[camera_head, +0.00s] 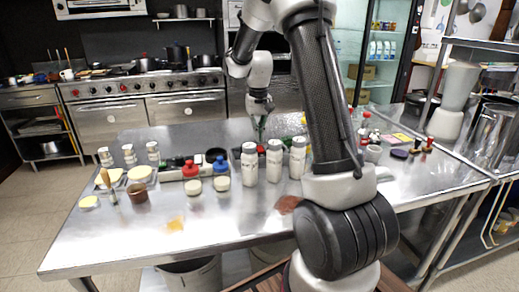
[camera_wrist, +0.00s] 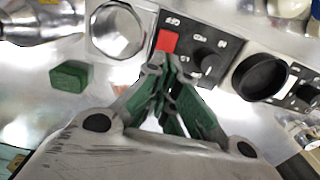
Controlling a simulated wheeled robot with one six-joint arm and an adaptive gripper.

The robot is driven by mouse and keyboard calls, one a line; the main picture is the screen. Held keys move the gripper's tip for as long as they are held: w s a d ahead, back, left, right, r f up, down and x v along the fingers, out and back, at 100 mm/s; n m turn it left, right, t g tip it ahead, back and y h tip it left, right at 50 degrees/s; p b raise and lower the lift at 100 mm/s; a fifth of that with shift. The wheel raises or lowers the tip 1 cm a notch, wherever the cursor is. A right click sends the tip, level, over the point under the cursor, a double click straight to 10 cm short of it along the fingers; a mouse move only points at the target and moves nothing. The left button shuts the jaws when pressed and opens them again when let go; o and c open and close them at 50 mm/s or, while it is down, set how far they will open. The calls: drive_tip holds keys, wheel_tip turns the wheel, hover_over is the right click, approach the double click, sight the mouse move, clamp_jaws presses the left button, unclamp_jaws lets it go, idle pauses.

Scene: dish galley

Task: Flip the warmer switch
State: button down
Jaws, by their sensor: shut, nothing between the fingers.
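In the wrist view a red rocker switch (camera_wrist: 167,41) sits on a dark control panel (camera_wrist: 192,32) with white lettering, beside a black knob (camera_wrist: 206,61). My gripper (camera_wrist: 172,66) is shut and empty, its green-padded fingers together. The fingertips are just below the switch in this view; I cannot tell whether they touch it. In the head view my gripper (camera_head: 261,128) points down over the steel table, behind the white bottles (camera_head: 249,164). The switch cannot be made out there.
In the wrist view a black round dish (camera_wrist: 260,77), a silver round container (camera_wrist: 118,30) and a green block (camera_wrist: 69,75) are close by. The steel table's (camera_head: 130,235) front left is mostly clear.

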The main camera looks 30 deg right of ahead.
sight(259, 146)
drive_tip(key=shift+r, duration=2)
drive_tip(key=shift+s+r, duration=0.15)
drive_tip(key=shift+r, duration=0.1)
drive_tip(key=s+a+r+n+t, duration=0.1)
drive_tip(key=s+a+r, duration=0.1)
drive_tip(key=s+r, duration=0.45)
drive_tip(key=s+a+r+n+t, duration=0.1)
drive_tip(key=s+a+r, duration=0.25)
drive_tip(key=s, duration=0.55)
drive_tip(key=s+a+n+t, duration=0.1)
drive_tip(key=s+t, duration=0.1)
drive_tip(key=s, duration=1.3)
drive_tip(key=shift+a+f, duration=0.35)
drive_tip(key=shift+f, duration=0.05)
